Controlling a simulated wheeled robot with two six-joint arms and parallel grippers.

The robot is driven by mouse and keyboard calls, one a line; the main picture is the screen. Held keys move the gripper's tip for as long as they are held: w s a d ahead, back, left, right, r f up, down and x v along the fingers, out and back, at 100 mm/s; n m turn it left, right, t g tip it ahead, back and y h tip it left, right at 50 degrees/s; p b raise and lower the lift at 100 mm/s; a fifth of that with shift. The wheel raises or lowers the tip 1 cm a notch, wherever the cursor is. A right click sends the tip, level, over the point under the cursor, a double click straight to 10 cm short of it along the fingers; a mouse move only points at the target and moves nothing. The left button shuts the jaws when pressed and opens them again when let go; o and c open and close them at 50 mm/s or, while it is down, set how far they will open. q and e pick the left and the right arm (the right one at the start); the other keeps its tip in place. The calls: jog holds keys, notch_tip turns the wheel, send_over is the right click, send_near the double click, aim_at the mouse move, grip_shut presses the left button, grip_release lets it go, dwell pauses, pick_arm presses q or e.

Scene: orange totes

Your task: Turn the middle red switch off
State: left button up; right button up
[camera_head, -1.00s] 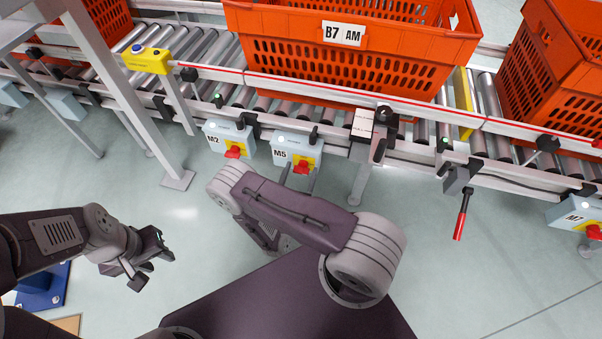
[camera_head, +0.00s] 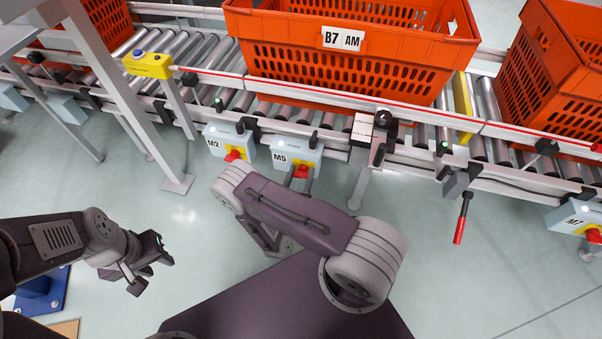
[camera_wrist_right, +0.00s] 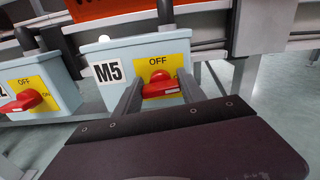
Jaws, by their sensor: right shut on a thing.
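The middle red switch (camera_wrist_right: 160,85) is on a yellow plate on the front of the light blue M5 box (camera_head: 284,155). In the right wrist view, OFF is printed above the switch; a finger partly covers the plate, and I cannot tell the handle's setting. My right gripper (camera_wrist_right: 160,94) has one finger on each side of the red handle and is shut on it. In the head view the switch (camera_head: 301,171) shows just beyond my right arm. My left gripper (camera_head: 150,263) is open and empty, low at the left, away from the boxes.
The M2 box (camera_head: 226,140) with its red switch (camera_head: 234,155) is close at the left; the M7 box (camera_head: 568,216) is at the far right. A red-handled lever (camera_head: 461,218) hangs below the roller conveyor. An orange tote (camera_head: 290,65) labelled B7 AM stands on the rollers.

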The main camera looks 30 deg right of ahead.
jog(key=n+p, duration=0.1)
jog(key=n, duration=0.4)
jog(key=n+p, duration=0.1)
jog(key=n, duration=0.2)
jog(key=shift+w+a+f, duration=0.1)
jog(key=shift+a, duration=0.05)
jog(key=n, duration=0.4)
jog(key=shift+f+p, duration=0.1)
jog(key=shift+p, duration=0.25)
jog(key=shift+f+n, duration=0.1)
jog(key=shift+n, duration=2.3)
jog(key=o, duration=1.4)
jog(key=shift+c, duration=0.2)
jog(key=shift+a, duration=0.1)
